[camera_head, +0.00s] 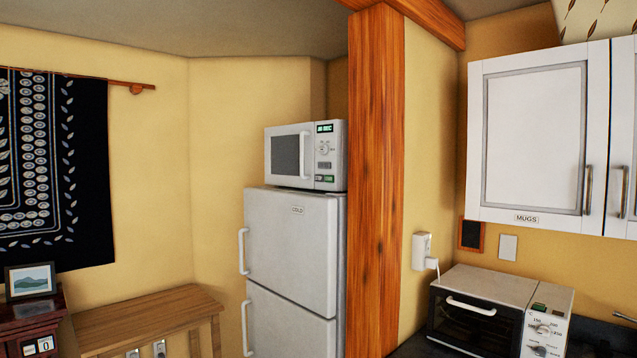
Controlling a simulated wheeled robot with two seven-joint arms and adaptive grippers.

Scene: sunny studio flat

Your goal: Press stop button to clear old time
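A white microwave (307,137) stands on top of the white fridge (290,245), a little left of the wooden post. Its dark door window (286,155) is on the left and the door looks shut. A lit green display (325,128) at the top of its control panel seems to read a number and "SEC"; the digits are too small to be sure. A round dial (324,149) sits below it. Two small labelled buttons (325,179) are at the panel's bottom; their words are hard to read. Neither of my grippers is in view.
A thick wooden post (375,180) stands right of the fridge. A toaster oven (487,288) sits on the dark counter at lower right, below white cabinets (530,140). A wooden bench (150,308) and a small cabinet (30,330) are at lower left.

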